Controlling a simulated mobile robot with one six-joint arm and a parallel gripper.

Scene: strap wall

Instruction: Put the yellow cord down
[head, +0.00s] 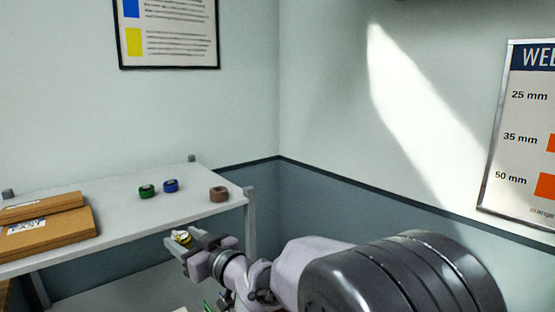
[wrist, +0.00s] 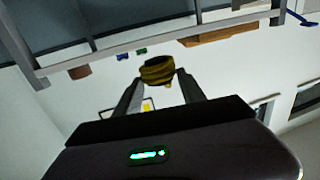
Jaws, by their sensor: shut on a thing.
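The yellow cord (wrist: 157,70) is a small coiled roll with dark bands. In the wrist view it sits between the two fingertips of my gripper (wrist: 158,84), which is shut on it. In the head view the yellow cord (head: 181,237) shows small at the tip of my gripper (head: 184,243). My gripper is just in front of the white table (head: 120,213), near its front right corner. The cord looks clear of the table top, in front of its edge.
On the table lie a green roll (head: 147,191), a blue roll (head: 171,186) and a brown roll (head: 219,194). Two cardboard boxes (head: 45,234) are stacked at the left. The table's middle front is bare. Corner posts (head: 250,225) rise at the table's ends.

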